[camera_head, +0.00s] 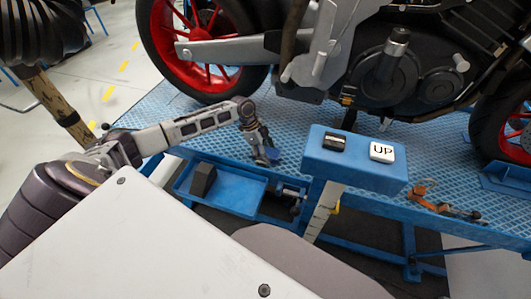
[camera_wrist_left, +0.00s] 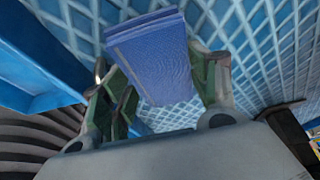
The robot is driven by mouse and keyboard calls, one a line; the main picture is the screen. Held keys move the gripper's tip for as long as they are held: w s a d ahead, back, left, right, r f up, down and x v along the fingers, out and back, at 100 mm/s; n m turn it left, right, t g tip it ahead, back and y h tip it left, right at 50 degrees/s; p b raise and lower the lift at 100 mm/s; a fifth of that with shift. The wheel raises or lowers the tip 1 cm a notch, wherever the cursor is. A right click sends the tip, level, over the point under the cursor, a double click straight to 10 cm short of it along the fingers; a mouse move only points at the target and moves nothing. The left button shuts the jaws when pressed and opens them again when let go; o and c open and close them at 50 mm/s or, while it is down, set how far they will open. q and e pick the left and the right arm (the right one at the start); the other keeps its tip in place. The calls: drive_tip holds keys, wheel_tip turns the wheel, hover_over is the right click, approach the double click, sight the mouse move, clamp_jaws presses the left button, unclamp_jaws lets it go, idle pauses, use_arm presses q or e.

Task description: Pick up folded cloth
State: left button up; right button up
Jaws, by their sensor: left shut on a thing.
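The folded cloth (camera_wrist_left: 152,58) is a blue, layered block between the two green-grey fingers of my left gripper (camera_wrist_left: 160,78) in the left wrist view. The gripper is shut on it, one finger on each side. In the head view my left gripper (camera_head: 262,152) points down near the front edge of the blue lift platform, and only a small blue part of the cloth (camera_head: 273,154) shows beside the fingers. I cannot tell from these views how far the cloth is from the platform. My right gripper is not in view.
A motorcycle (camera_head: 400,80) with red wheels stands on the blue patterned platform (camera_head: 225,122). A blue pedestal (camera_head: 355,172) with an UP button (camera_head: 382,151) rises right of the gripper. A blue tray (camera_head: 235,192) holds a dark block (camera_head: 203,179). An orange tool-like object (camera_head: 428,194) lies right.

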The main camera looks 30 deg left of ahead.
use_arm(q)
drive_tip(key=shift+r, duration=0.4)
wheel_tip(320, 180, up, 8)
drive_tip(key=shift+r, duration=0.7)
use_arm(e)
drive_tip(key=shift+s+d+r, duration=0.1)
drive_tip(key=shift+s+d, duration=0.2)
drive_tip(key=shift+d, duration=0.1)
